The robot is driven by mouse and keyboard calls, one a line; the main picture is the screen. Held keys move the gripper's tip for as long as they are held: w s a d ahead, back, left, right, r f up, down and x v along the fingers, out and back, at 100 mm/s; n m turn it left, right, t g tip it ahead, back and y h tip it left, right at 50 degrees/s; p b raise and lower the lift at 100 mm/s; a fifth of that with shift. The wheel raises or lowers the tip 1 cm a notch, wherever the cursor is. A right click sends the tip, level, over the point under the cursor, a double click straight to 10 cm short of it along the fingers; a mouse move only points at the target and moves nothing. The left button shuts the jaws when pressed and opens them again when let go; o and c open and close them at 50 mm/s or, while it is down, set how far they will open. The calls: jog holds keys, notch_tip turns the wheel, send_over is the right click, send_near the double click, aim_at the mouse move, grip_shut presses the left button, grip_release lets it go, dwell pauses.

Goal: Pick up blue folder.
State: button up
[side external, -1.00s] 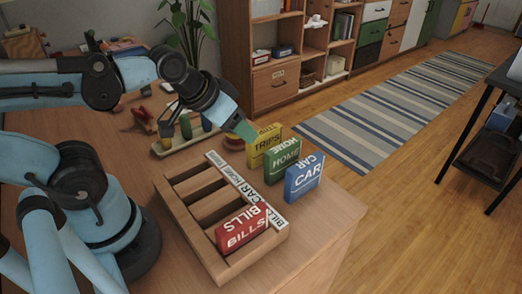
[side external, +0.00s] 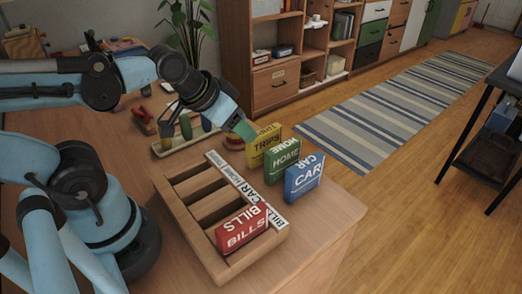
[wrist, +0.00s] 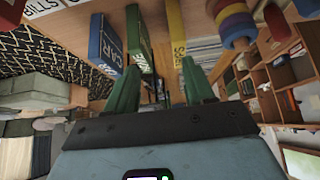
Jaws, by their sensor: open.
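The blue folder (side external: 303,178), labelled CAR, stands upright on the desk at the right end of a row of three folders. It also shows in the wrist view (wrist: 104,42), left of my left finger. The green HOME folder (side external: 282,162) and the yellow TRIPS folder (side external: 262,146) stand beside it. My gripper (side external: 245,131) is above and behind the row, nearest the yellow folder and away from the blue one. In the wrist view my gripper (wrist: 160,88) has its green fingers apart, with nothing held between them.
A wooden slotted rack (side external: 178,205) holds the red BILLS folder (side external: 242,230) and has empty slots. A tray with coloured pieces (side external: 165,147) lies behind it. The desk's right edge (side external: 345,215) is close to the blue folder.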

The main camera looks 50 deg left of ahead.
jog(key=g, duration=0.5)
send_near(305, 172)
jog(key=shift+w+a+r, duration=0.15)
jog(key=shift+a+r, duration=0.05)
jog(key=shift+a, duration=0.2)
jog(key=shift+w+a+r, duration=0.15)
jog(key=shift+a+r, duration=0.05)
jog(key=shift+a, duration=0.2)
jog(key=shift+w+d+f+g, duration=0.2)
jog(key=shift+d+g, duration=0.2)
jog(key=shift+d, duration=0.1)
jog(key=f, duration=0.4)
jog(key=w+f, duration=0.1)
jog(key=f, duration=0.1)
jog(key=shift+f, duration=0.25)
jog(key=shift+w+a+f, duration=0.1)
jog(key=shift+w+f, duration=0.15)
jog(key=shift+f, duration=0.5)
jog(key=shift+w+a+f, duration=0.1)
jog(key=shift+w+f, duration=0.1)
jog(key=shift+f, duration=0.55)
jog(key=shift+w+a+f, duration=0.1)
jog(key=shift+w+f, duration=0.15)
jog(key=shift+f, duration=0.9)
jog(key=shift+f, duration=0.2)
